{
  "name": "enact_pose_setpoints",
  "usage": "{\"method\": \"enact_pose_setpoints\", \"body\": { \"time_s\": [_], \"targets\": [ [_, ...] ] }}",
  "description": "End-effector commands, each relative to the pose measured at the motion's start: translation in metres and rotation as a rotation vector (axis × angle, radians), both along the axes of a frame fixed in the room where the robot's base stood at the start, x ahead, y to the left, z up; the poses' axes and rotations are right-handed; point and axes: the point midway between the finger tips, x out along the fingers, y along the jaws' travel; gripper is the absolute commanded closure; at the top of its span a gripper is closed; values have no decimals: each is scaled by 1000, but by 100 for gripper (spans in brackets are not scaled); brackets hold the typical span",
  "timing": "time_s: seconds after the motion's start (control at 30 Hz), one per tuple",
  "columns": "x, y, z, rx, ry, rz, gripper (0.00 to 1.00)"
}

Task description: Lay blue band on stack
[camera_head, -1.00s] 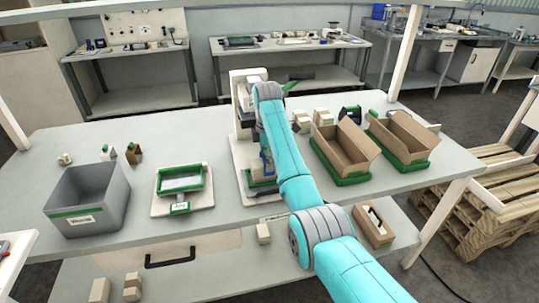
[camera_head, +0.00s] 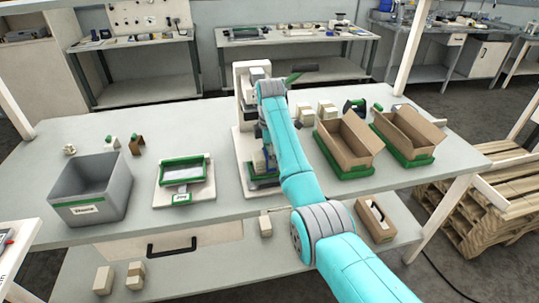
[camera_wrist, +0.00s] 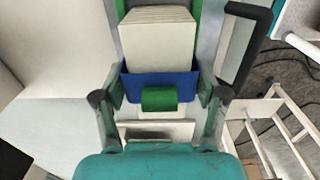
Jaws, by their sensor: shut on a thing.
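The blue band (camera_wrist: 187,86) is in the wrist view, a blue U-shaped piece with a green tab (camera_wrist: 158,99) on its near face. My gripper (camera_wrist: 160,95) has a finger at each side of the band and is shut on it. The stack (camera_wrist: 157,42), pale and layered, shows just beyond the band, between its raised sides in the picture. I cannot tell whether band and stack touch. In the head view, my arm hides most of the gripper; a bit of blue shows left of the arm, above the green-edged base of the bench stand (camera_head: 245,165).
A grey bin (camera_head: 92,207) and a green-framed tray (camera_head: 184,182) stand left of the stand. Two cardboard boxes in green trays (camera_head: 345,150) (camera_head: 405,140) stand to the right. A dark handle (camera_wrist: 240,45) is close to the right of the stack in the wrist view.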

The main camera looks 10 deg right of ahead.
Motion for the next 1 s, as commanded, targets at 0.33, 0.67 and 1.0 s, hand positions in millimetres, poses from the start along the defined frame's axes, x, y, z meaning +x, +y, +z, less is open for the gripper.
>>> {"method": "enact_pose_setpoints", "body": {
  "time_s": [0.33,0.67,1.0],
  "targets": [
    [0,0,-1,0,0,0,42],
    [0,0,-3,0,0,0,42],
    [0,0,-3,0,0,0,0]
  ]
}}
